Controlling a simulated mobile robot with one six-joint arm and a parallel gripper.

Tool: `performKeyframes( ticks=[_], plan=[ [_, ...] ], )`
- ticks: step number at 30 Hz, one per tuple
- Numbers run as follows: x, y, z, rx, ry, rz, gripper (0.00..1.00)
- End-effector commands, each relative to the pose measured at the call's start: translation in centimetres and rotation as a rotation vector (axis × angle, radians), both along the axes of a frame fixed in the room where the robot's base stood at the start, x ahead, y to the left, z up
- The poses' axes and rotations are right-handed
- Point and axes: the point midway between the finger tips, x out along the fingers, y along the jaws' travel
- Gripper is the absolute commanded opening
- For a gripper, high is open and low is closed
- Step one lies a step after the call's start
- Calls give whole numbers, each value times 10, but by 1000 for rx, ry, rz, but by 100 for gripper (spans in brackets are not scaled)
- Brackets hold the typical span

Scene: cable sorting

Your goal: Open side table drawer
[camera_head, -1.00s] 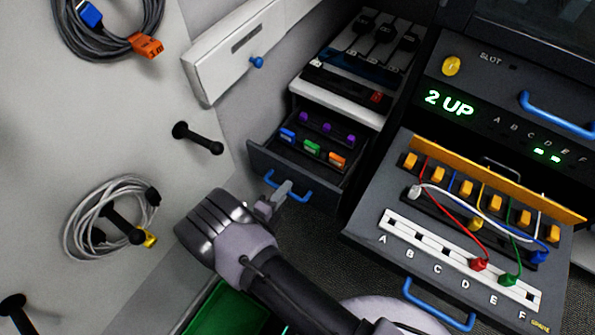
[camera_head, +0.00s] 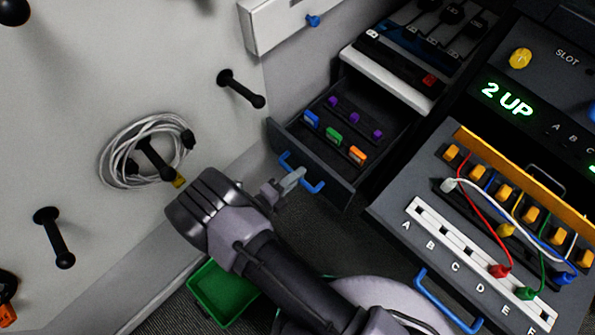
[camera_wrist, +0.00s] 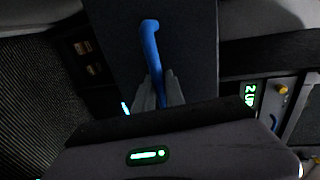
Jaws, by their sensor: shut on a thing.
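The side table drawer (camera_head: 290,140) is dark grey and stands pulled out from under a white-edged top. Inside it are blue, green and orange connectors and several purple pieces. Its blue handle (camera_head: 316,187) is on the front face. My gripper (camera_head: 293,180) is at the handle, with its fingers shut on it. In the wrist view, the blue handle (camera_wrist: 150,45) runs down between my grey fingers (camera_wrist: 158,92), against the dark drawer front (camera_wrist: 195,50). The fingertips partly hide the handle's gripped part.
A panel with a "2 UP" display (camera_head: 507,100) and an open tray of plugged cables (camera_head: 440,215) stand at right. A green bin (camera_head: 222,290) is on the floor. Black pegs and a coiled white cable (camera_head: 125,150) are on the left wall.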

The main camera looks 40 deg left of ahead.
Motion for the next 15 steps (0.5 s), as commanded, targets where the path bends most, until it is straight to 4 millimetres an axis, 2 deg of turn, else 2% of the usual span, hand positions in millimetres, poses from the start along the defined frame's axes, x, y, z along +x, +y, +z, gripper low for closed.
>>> performKeyframes(
  ticks=[1,4,15],
  plan=[
    [0,1,0,1,0,2,18],
    [0,1,0,1,0,1,36],
    [0,0,0,0,0,1,36]
  ],
)
